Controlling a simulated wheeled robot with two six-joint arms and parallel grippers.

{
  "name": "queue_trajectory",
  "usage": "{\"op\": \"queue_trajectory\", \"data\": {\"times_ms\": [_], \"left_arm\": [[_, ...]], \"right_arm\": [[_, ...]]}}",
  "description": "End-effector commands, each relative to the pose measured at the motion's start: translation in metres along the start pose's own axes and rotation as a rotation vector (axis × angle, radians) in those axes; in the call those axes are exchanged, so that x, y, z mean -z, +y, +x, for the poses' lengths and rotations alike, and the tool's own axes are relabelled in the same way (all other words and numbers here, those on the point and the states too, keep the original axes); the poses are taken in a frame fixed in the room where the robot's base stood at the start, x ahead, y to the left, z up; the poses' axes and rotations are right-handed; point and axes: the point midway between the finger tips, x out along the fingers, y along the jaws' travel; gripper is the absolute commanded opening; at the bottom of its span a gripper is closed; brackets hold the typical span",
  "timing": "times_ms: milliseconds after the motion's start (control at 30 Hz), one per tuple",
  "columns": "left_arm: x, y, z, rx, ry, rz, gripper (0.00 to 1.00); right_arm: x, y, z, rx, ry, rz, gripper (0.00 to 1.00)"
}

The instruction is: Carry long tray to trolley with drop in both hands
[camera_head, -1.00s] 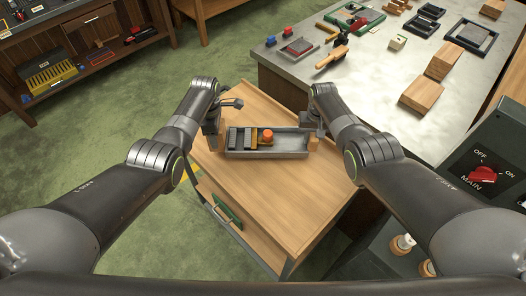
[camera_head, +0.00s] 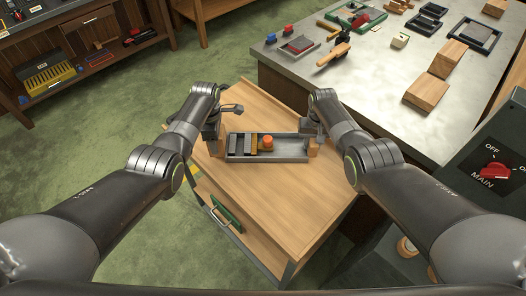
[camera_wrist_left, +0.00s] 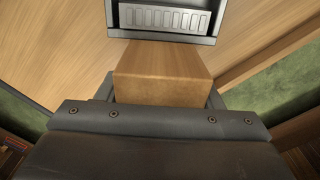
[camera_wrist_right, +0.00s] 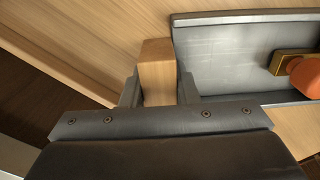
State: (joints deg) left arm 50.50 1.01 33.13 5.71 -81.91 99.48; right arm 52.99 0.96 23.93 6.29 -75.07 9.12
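The long grey tray (camera_head: 290,157) is level over the far part of the trolley's wooden top (camera_head: 255,180); I cannot tell whether it touches. It holds dark blocks, a yellow-brown piece and an orange knob-like piece (camera_head: 268,141). My left gripper (camera_head: 213,142) is at the tray's left end, its fingers on both sides of a wooden handle block (camera_wrist_left: 160,75). My right gripper (camera_head: 313,140) is at the right end, its fingers around a wooden handle block (camera_wrist_right: 157,72). The right wrist view also shows the orange piece (camera_wrist_right: 305,75) on a brass-coloured base.
A grey-topped workbench (camera_head: 385,85) with wooden blocks and small trays stands behind and right of the trolley. A panel with a red switch (camera_head: 494,171) is at the right. A green item (camera_head: 227,213) shows in the trolley's side. Green floor is open at the left.

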Motion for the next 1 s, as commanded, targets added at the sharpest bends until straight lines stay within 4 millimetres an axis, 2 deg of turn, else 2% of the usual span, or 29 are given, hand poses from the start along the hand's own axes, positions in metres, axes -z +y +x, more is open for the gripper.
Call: {"op": "queue_trajectory", "data": {"times_ms": [33, 167, 567, 767, 1000], "left_arm": [[0.001, 0.000, 0.000, 0.001, 0.002, 0.001, 0.66], [0.001, 0.000, -0.001, 0.001, 0.001, 0.000, 0.82], [0.000, 0.000, -0.005, -0.001, 0.000, 0.000, 0.82], [0.000, 0.001, -0.026, -0.005, -0.001, 0.000, 0.82], [0.001, 0.001, -0.070, -0.006, 0.000, 0.000, 0.82]], "right_arm": [[0.001, 0.001, -0.001, -0.001, 0.002, 0.002, 0.34], [0.000, 0.001, -0.001, -0.001, 0.001, 0.001, 0.49], [0.000, 0.000, -0.001, 0.000, 0.000, 0.000, 0.49], [0.000, 0.000, -0.001, 0.000, 0.000, -0.001, 0.49], [0.000, 0.000, -0.001, 0.000, 0.000, -0.001, 0.49]]}}
